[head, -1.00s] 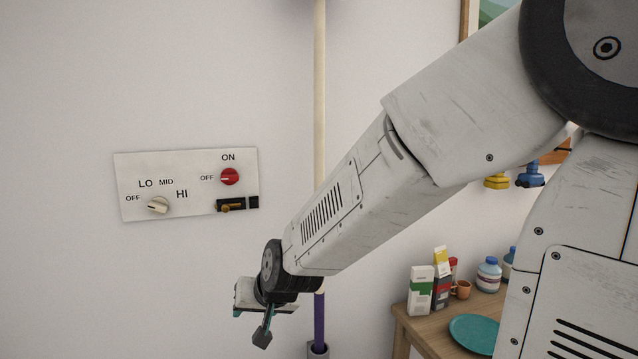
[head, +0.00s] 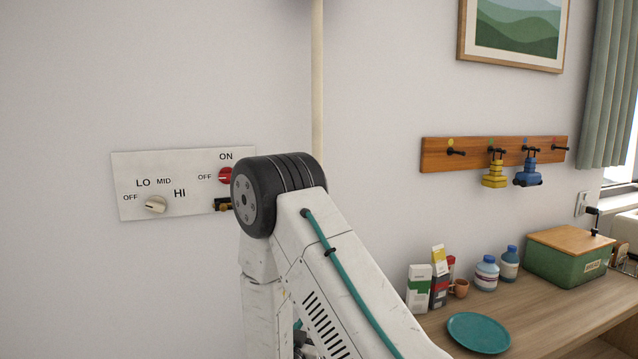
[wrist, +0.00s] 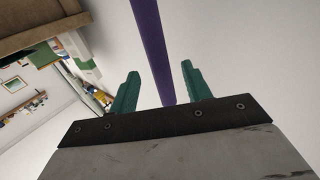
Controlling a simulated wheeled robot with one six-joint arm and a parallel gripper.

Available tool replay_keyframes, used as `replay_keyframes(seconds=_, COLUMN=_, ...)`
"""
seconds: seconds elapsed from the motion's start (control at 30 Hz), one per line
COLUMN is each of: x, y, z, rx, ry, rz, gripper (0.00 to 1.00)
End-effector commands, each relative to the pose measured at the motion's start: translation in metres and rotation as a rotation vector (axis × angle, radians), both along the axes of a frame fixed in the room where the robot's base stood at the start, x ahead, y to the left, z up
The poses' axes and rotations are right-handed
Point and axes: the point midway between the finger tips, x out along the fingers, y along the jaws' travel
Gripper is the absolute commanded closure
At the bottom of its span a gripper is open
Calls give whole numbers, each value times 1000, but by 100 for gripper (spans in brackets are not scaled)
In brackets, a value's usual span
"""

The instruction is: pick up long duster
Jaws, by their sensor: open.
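The long duster shows in the head view as a pale upright pole (head: 317,80) against the wall, with its lower part hidden behind my arm. In the wrist view its purple handle (wrist: 151,45) runs down from the top edge toward the space between the two green fingers. My gripper (wrist: 157,80) is open, with one finger on each side of the line of the handle. I cannot tell how deep the handle lies between the fingers.
A control panel (head: 150,187) with knobs is on the wall at left, partly behind my arm. A wooden table (head: 540,310) at right holds a teal plate (head: 478,332), cartons, bottles and a green box (head: 565,262). A hook rack (head: 480,153) hangs above.

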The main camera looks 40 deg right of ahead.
Motion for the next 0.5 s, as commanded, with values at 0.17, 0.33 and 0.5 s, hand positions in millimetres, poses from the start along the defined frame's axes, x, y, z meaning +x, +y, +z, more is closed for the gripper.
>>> replay_keyframes(seconds=0.17, x=11, y=-18, z=1, rx=0, ry=-1, rz=-3, gripper=51)
replay_keyframes(seconds=0.33, x=24, y=-40, z=1, rx=1, ry=-2, rz=-3, gripper=51)
replay_keyframes(seconds=0.5, x=36, y=-55, z=2, rx=1, ry=-1, rz=-1, gripper=51)
